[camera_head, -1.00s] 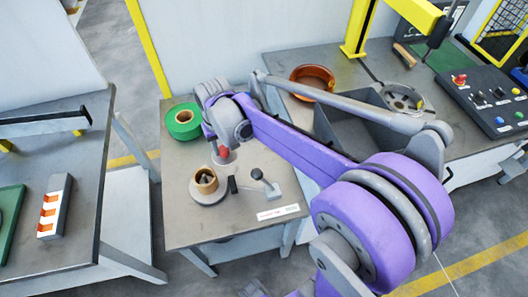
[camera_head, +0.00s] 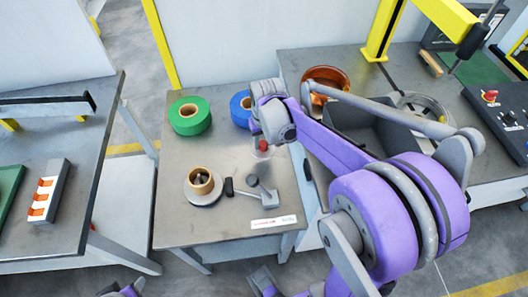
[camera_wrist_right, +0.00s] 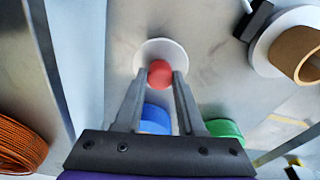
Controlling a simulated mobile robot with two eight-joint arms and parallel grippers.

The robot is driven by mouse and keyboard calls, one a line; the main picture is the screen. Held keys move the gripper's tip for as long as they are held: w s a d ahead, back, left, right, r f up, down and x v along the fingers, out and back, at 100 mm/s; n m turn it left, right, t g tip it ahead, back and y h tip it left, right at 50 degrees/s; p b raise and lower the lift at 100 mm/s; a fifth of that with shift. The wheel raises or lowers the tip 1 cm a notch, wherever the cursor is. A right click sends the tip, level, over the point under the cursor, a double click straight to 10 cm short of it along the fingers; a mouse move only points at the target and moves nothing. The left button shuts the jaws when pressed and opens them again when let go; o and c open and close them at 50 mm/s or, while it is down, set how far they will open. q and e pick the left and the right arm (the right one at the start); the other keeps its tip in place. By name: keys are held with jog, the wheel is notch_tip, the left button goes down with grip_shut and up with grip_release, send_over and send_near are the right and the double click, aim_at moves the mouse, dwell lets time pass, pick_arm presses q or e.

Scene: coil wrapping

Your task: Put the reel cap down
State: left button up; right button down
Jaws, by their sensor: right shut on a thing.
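The reel cap is a pale disc (camera_wrist_right: 160,51) with a red knob (camera_wrist_right: 160,73). My right gripper (camera_wrist_right: 160,78) is shut on the knob, with one finger on each side. In the head view the red knob (camera_head: 263,146) shows below my right wrist, over the right part of the small grey table (camera_head: 185,228). The disc is faint there, and I cannot tell whether it touches the tabletop. My left gripper is not clearly in view.
A green reel (camera_head: 190,115) and a partly hidden blue reel (camera_head: 240,108) lie behind. A spindle with a brown core (camera_head: 201,181) and a small lever device (camera_head: 262,191) stand in front. A grey bin (camera_head: 365,125) and copper coil (camera_head: 327,82) are right.

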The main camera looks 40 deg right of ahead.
aim_at(263, 150)
jog(key=shift+f+b, duration=0.3)
jog(key=shift+f, duration=2.15)
jog(key=shift+f, duration=0.1)
jog(key=c, duration=0.5)
grip_release()
jog(key=shift+r, duration=0.2)
jog(key=r, duration=0.4)
jog(key=s+r+p, duration=0.1)
jog(key=r, duration=0.6)
jog(key=shift+s+a+r+p, duration=0.2)
jog(key=shift+a+r+p, duration=0.05)
jog(key=shift+r+p, duration=0.15)
